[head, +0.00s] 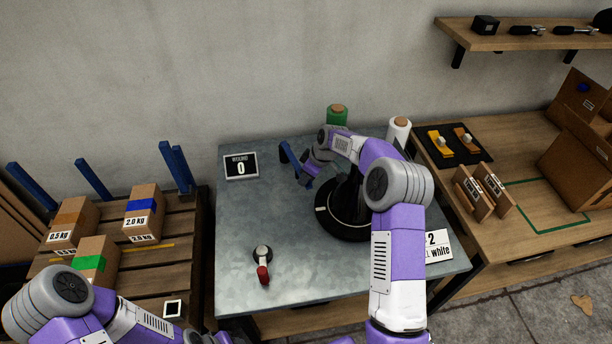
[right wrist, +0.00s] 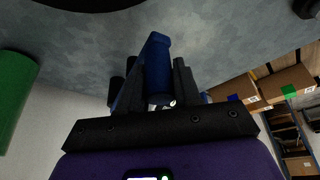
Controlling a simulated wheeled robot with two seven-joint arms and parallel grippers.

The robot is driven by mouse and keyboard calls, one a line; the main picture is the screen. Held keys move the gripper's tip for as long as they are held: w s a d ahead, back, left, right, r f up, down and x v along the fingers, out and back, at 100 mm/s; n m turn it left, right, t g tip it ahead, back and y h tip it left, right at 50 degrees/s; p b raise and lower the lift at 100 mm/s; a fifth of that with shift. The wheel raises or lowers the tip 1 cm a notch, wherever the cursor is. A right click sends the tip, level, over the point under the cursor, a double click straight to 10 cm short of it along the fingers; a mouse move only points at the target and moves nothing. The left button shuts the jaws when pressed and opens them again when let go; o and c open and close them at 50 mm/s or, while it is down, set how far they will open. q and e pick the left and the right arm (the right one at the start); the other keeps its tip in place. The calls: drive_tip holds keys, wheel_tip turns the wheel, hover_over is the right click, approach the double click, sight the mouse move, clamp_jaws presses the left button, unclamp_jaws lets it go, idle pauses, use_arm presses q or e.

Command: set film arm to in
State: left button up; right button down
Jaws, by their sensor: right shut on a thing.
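The film arm, a dark blue bar (head: 291,158), stands at the back of the grey metal table, left of the black turntable (head: 336,224). My right gripper (head: 304,180) reaches across the turntable from the right and is shut on the blue bar. In the right wrist view the blue bar (right wrist: 157,68) lies between the dark fingers of my right gripper (right wrist: 152,92). My right forearm hides part of the turntable. My left arm shows at the lower left, but its gripper is not in view.
A red-handled lever (head: 263,270) stands on the table's front left. A weight display (head: 241,166) reads 0. Green (head: 337,115) and white (head: 398,131) film rolls stand behind. A pallet with boxes (head: 143,212) is at left, a wooden bench (head: 530,165) at right.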

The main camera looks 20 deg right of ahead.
drive_tip(key=shift+d, duration=0.15)
drive_tip(key=c, duration=0.8)
unclamp_jaws()
drive_tip(key=shift+c, duration=0.2)
drive_tip(key=p+v, duration=0.1)
drive_tip(key=v, duration=0.6)
drive_tip(key=shift+r, duration=0.3)
drive_tip(key=shift+s, duration=0.1)
